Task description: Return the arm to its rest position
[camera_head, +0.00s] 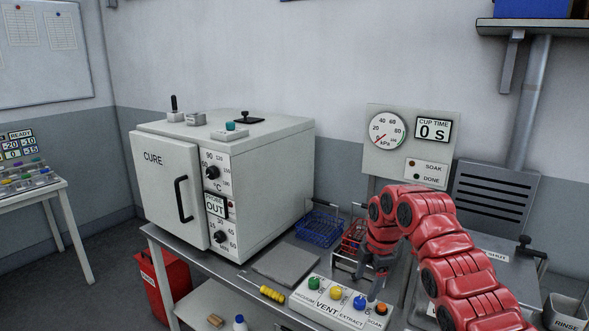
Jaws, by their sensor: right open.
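My right arm (440,240), red with dark joints, comes in from the lower right and bends down. Its dark gripper (367,284) is open and I see nothing between the fingers. It hangs over the back of a white button box (325,309), near the blue button (360,301) and orange button (381,309). I cannot tell whether a fingertip touches the box. The box also has a green button (313,283) and a yellow button (336,292). My left gripper is not in view.
A white CURE oven (270,170) with its door shut stands left on the grey bench. A blue wire basket (318,229) and red rack (354,238) stand behind the gripper. A gauge panel (408,148) rises behind the arm. A grey plate (286,264) lies left of the box.

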